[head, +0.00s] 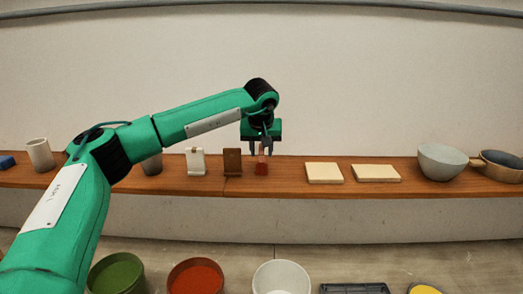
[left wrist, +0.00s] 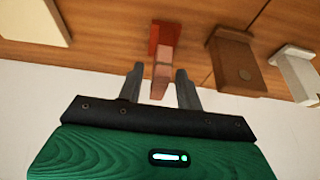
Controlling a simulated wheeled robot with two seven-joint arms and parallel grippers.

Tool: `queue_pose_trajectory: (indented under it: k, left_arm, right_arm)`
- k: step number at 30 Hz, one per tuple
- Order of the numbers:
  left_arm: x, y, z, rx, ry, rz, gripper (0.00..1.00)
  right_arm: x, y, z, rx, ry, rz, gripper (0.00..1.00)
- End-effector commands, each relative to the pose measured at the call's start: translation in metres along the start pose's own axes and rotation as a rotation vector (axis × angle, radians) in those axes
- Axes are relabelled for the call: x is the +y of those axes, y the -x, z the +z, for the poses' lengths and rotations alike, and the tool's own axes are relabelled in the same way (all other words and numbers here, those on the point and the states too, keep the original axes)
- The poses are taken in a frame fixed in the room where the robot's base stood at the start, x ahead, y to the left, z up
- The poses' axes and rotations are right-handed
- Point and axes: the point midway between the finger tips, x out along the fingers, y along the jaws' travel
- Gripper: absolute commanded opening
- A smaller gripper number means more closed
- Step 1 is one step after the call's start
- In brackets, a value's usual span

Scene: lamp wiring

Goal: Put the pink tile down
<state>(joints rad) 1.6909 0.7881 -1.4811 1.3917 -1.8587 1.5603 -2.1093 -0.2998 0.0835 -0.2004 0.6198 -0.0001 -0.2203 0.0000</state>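The pink tile (left wrist: 161,72) shows between the fingers of my left gripper (left wrist: 160,77) in the left wrist view. A strip of wall or shelf shows on each side of it, so the fingers look apart from it. The tile is at the red stand (left wrist: 166,36) and seems to rest on it; the exact contact is hard to see. In the head view my left gripper (head: 262,147) points down over the red stand (head: 261,169) on the wooden shelf (head: 285,184), with its fingers spread. My right gripper is out of view.
A brown stand (head: 232,161) and a white stand (head: 195,161) are close to the left. Two cream slabs (head: 324,172) (head: 376,172), a grey bowl (head: 441,161) and a pan (head: 500,166) are to the right. Coloured bins (head: 195,276) stand below in front.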

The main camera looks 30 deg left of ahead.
Motion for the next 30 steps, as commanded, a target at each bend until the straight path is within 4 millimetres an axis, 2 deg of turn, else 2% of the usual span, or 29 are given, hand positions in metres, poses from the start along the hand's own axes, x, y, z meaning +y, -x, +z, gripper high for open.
queue_pose_trajectory:
  k: [5, 12, 18, 23, 30]
  left_arm:
    - [0.001, 0.023, 0.001, 0.004, -0.001, 0.003, 0.36]
    - [0.001, 0.076, 0.001, 0.004, 0.000, 0.004, 0.36]
    - [0.001, 0.108, 0.000, 0.003, 0.000, 0.002, 0.36]
    - [0.001, 0.119, 0.000, 0.001, -0.001, 0.002, 0.36]
    - [0.000, 0.120, 0.000, 0.000, -0.001, 0.001, 0.36]
  right_arm:
    - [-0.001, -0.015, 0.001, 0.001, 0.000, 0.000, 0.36]
    - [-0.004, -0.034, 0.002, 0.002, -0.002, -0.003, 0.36]
    - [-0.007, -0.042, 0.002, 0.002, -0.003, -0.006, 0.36]
    - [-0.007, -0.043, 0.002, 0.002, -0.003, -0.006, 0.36]
    - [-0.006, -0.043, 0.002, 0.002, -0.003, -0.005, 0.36]
